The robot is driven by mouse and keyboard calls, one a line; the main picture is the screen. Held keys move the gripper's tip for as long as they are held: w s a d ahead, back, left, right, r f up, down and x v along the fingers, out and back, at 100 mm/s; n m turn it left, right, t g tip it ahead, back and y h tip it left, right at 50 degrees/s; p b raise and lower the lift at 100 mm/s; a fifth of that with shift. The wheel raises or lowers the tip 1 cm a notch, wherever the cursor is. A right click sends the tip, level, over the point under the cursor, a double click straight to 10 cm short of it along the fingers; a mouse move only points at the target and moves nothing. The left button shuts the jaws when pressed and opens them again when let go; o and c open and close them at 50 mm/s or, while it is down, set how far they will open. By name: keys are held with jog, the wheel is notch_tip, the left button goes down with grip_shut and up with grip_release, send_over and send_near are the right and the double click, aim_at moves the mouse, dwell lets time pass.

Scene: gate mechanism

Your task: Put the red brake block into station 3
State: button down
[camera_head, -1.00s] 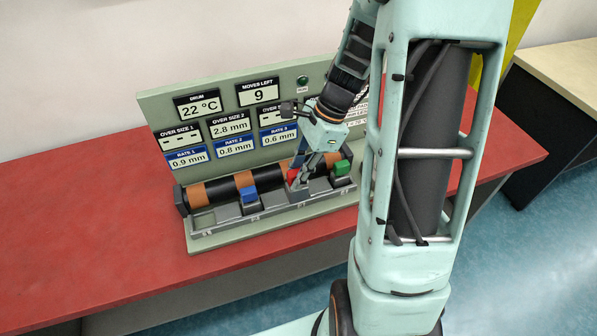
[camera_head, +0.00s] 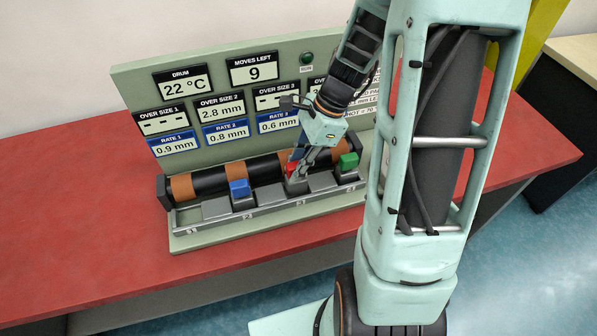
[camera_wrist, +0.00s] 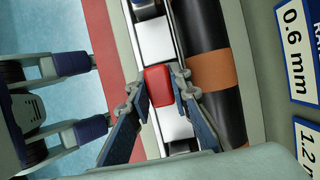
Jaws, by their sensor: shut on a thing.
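The red brake block (camera_head: 291,168) is at station 3, above the grey holder by the S3 label, partly hidden by my fingers in the head view. In the wrist view the red block (camera_wrist: 159,86) sits between my two fingertips, over the bright metal rail. My gripper (camera_head: 299,172) is shut on it from above; its fingers (camera_wrist: 157,84) touch the block's two sides in the wrist view. I cannot tell whether the block rests fully on its holder. The station row (camera_head: 270,209) runs along the front of the drum.
A blue block (camera_head: 240,188) stands at station 2 and a green block (camera_head: 348,160) at station 4. The black and orange drum (camera_head: 217,178) lies behind them. The display panel (camera_head: 140,87) rises at the back and reads 9 moves left. The red table (camera_head: 70,230) is clear at left.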

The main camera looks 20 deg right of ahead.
jog(key=shift+f+b, duration=0.35)
jog(key=shift+f, duration=0.4)
jog(key=shift+s+f, duration=0.1)
jog(key=c, duration=1.8)
grip_release()
jog(key=shift+o, duration=0.2)
jog(key=shift+r, duration=0.25)
jog(key=p+v, duration=0.1)
jog(key=v, duration=1)
jog(key=shift+d+r, duration=0.15)
jog(key=shift+r, duration=0.25)
